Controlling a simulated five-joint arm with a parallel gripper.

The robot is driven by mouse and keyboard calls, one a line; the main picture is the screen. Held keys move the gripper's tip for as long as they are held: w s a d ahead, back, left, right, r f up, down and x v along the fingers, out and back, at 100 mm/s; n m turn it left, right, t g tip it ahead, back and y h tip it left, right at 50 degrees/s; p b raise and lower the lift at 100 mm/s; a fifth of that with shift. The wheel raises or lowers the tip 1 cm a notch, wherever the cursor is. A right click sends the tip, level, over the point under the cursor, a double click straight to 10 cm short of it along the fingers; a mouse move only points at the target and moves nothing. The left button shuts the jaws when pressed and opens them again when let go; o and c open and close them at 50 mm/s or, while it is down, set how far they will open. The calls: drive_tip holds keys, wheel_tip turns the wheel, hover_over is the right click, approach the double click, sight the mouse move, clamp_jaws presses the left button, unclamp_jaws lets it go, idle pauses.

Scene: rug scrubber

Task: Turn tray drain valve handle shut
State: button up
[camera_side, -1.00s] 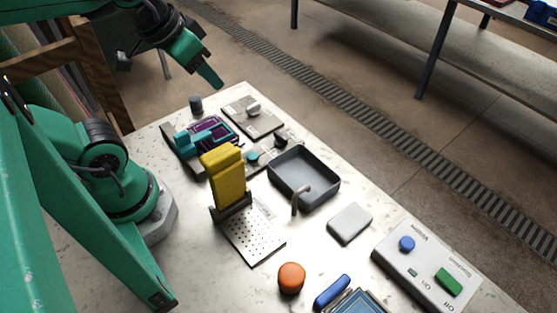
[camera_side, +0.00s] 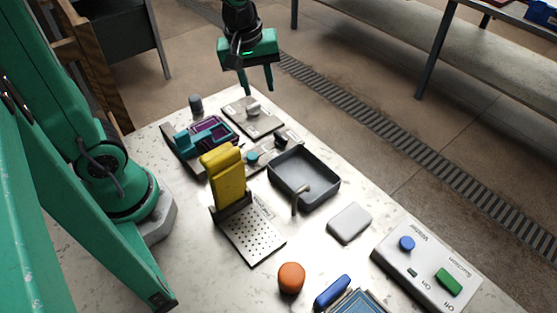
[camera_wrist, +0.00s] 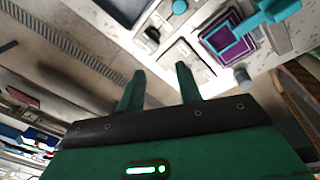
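The dark grey tray (camera_side: 331,184) sits on the white speckled bench, and part of it shows at the top of the wrist view (camera_wrist: 122,10). A bent grey pipe (camera_side: 298,198) stands at its near edge. A small plate behind the tray carries a dark knob (camera_side: 281,143) and a teal knob (camera_side: 252,157); I cannot tell which of these parts is the drain valve handle. My gripper (camera_side: 258,90) hangs in the air toward the bench's far side, apart from everything. Its fingers, also in the wrist view (camera_wrist: 159,72), are spread and empty.
A tall yellow block (camera_side: 225,178) stands in a holder by a perforated plate (camera_side: 252,236). A purple-and-teal unit (camera_side: 205,137) and a plate with a pale knob (camera_side: 253,117) lie at the far end. A switch box (camera_side: 425,265) is at right.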

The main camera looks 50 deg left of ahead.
sight(281, 135)
drive_tip(key=w+f+n, duration=0.1)
drive_tip(key=f+n, duration=0.1)
drive_tip(key=w+d+f+n+g, duration=0.1)
drive_tip(key=w+f+n, duration=0.1)
drive_tip(key=f, duration=0.1)
drive_tip(key=w+f+n+g, duration=0.1)
drive_tip(key=w+f+n, duration=0.1)
drive_tip(key=f+n, duration=0.1)
drive_tip(key=shift+w+d+f, duration=0.1)
drive_tip(key=shift+d+f, duration=0.05)
drive_tip(key=shift+d, duration=0.05)
drive_tip(key=shift+f, duration=3.9)
clamp_jaws()
